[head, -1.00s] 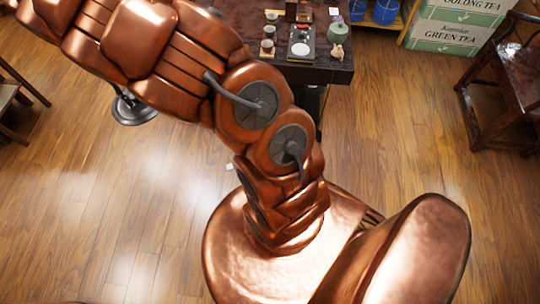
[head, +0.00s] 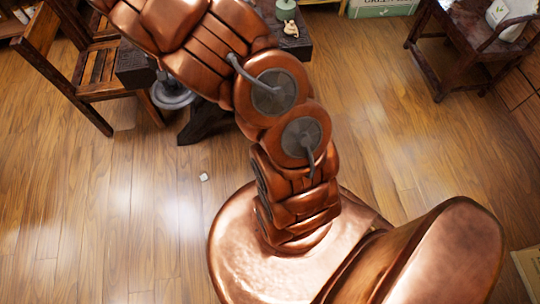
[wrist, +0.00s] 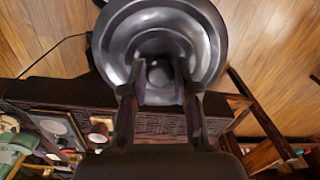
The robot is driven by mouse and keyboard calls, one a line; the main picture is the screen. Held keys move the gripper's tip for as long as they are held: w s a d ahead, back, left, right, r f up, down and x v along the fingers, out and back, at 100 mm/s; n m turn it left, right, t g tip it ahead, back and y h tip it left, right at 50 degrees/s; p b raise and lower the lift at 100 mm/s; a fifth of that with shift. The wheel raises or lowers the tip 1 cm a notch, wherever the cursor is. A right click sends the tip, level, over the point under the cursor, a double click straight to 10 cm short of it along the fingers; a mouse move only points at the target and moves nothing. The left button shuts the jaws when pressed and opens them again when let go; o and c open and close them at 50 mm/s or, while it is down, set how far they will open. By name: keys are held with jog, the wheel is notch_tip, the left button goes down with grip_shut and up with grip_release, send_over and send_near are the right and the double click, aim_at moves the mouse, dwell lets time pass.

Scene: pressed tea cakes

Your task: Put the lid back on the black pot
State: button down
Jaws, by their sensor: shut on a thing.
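The lid is a dark grey, shiny round disc with raised rings and a centre knob. It fills the upper middle of the wrist view (wrist: 212,40). My gripper (wrist: 163,82) is shut on its knob, one finger on each side. I cannot make out the black pot in any current view.
The dark table (head: 298,42) stands at the top, partly behind my arm, with a green jar (head: 286,8) and a small figurine (head: 291,28). Wooden chairs (head: 98,88) stand at left. A side table (head: 462,45) is at upper right. The middle floor is mostly clear, with a small white scrap (head: 204,177).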

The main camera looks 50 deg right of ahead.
jog(key=s+d+f+m+b, duration=0.4)
jog(key=d+f+m+b, duration=0.5)
jog(key=f+b, duration=0.5)
jog(key=s+d+f+m+b, duration=0.5)
jog(key=d+f+m+b, duration=0.4)
jog(key=f, duration=2)
jog(key=s+d+f+m+b, duration=0.5)
jog(key=d+f+m+b, duration=0.3)
jog(key=f+b, duration=1.2)
jog(key=shift+d+f+m, duration=0.4)
jog(key=shift+f+m, duration=0.35)
jog(key=shift+m, duration=0.25)
jog(key=shift+f, duration=0.1)
jog(key=shift+f+b, duration=1.2)
jog(key=shift+f, duration=1.75)
jog(key=shift+w, duration=0.2)
